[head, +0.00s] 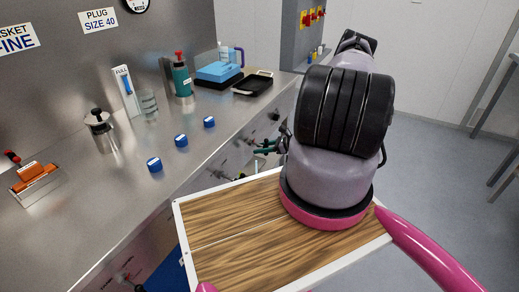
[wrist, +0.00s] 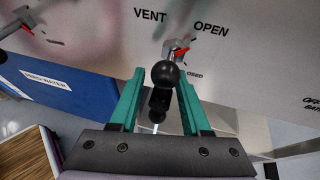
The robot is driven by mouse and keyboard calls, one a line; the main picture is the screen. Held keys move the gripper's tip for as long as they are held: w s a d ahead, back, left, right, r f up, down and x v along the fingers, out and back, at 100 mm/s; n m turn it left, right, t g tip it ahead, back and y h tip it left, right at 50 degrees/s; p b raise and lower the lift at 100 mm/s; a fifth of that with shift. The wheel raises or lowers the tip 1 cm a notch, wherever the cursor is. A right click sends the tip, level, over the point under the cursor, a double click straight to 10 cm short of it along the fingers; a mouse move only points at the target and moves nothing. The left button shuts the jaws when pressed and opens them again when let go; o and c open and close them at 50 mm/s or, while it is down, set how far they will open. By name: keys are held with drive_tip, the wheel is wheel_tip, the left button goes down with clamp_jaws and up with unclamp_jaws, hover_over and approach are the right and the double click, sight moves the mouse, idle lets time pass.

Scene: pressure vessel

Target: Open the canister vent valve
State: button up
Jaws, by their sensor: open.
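In the wrist view, a black ball knob (wrist: 165,73) stands out towards me on the panel under the printed words VENT and OPEN. A small red and metal part (wrist: 177,50) shows just behind it, beside a partly hidden label ending in "OSED". My gripper (wrist: 159,86) is open, with one teal finger on each side of the knob and its dark shaft. I cannot tell whether either finger touches it. In the head view my gripper (head: 267,147) is at the front of the steel counter, mostly hidden by my arm.
A blue labelled panel (wrist: 52,88) and a blurred red-tipped lever (wrist: 26,27) lie left of my gripper. Open floor (head: 430,150) lies right.

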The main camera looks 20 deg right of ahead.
drive_tip(key=v, duration=1)
drive_tip(key=shift+s, duration=0.1)
drive_tip(key=shift+r, duration=0.1)
drive_tip(key=a+r+n+g+h, duration=0.15)
drive_tip(key=a+r+n, duration=0.25)
drive_tip(key=r, duration=0.8)
drive_tip(key=a+r+n+g, duration=0.3)
drive_tip(key=r+n, duration=0.1)
drive_tip(key=r, duration=0.8)
drive_tip(key=a+r+n+g+h, duration=0.15)
drive_tip(key=a+r+n, duration=0.3)
drive_tip(key=r, duration=0.65)
drive_tip(key=s+a+r+n+h, duration=0.2)
drive_tip(key=s+a+r, duration=0.15)
drive_tip(key=r, duration=0.35)
drive_tip(key=s+a+r+n+h, duration=0.1)
drive_tip(key=s+a+r+n, duration=0.25)
drive_tip(key=r, duration=0.35)
drive_tip(key=s+a+r+n+t+h, duration=0.1)
drive_tip(key=s+r+n+t, duration=0.1)
drive_tip(key=s+r, duration=0.2)
drive_tip(key=s+a+r+n+t+h, duration=0.1)
drive_tip(key=s+r, duration=0.3)
drive_tip(key=s, duration=0.7)
drive_tip(key=shift+a+r+n+t, duration=0.25)
drive_tip(key=shift+a+n+t, duration=0.2)
drive_tip(key=shift+t, duration=0.25)
